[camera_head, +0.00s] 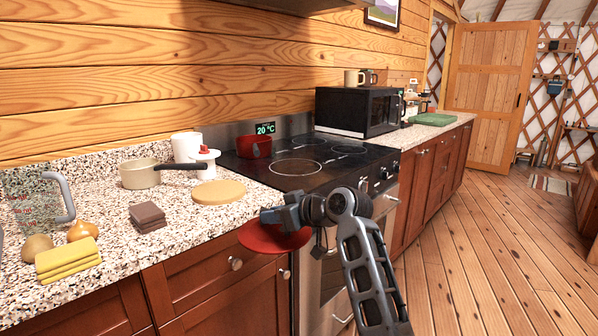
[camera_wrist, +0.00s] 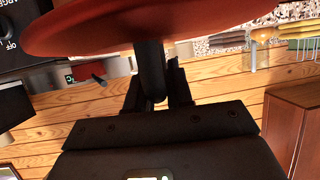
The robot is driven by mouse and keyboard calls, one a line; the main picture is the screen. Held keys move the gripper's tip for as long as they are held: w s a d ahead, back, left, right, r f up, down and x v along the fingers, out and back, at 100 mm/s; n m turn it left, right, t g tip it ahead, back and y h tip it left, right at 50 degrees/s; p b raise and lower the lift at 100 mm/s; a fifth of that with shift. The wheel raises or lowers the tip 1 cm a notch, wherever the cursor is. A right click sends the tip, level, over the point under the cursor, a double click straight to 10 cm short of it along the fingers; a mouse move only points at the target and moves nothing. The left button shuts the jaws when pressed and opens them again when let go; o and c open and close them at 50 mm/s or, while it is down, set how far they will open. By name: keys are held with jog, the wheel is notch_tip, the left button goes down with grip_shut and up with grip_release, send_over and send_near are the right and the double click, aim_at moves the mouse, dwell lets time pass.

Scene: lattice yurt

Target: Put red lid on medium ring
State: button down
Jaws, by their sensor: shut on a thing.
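The red lid (camera_head: 275,240) is in my gripper (camera_head: 270,217), in the air in front of the counter edge and the oven's left side. In the wrist view the lid (camera_wrist: 150,25) fills the top, and my gripper (camera_wrist: 157,88) is shut on its dark knob. The black cooktop (camera_head: 345,166) has several marked rings. The front left ring (camera_head: 297,167) is nearest the lid and looks bare. A smaller ring (camera_head: 350,149) lies at the right. I cannot tell for certain which ring is the medium one. A red pot (camera_head: 254,146) stands at the cooktop's back left.
A round wooden board (camera_head: 219,192), a beige saucepan (camera_head: 140,174) and a white stand with a red top (camera_head: 204,157) are on the counter left of the cooktop. A black microwave (camera_head: 358,111) stands behind it. The cooktop's middle and front are clear.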

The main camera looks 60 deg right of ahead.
jog(key=a+f, duration=0.7)
jog(key=a, duration=0.3)
jog(key=a+f+n+y, duration=0.1)
jog(key=a+f, duration=0.7)
jog(key=a, duration=0.3)
jog(key=a+f, duration=0.8)
jog(key=a, duration=0.3)
jog(key=shift+a+y, duration=0.25)
jog(key=shift+y, duration=0.15)
jog(key=shift+s, duration=0.1)
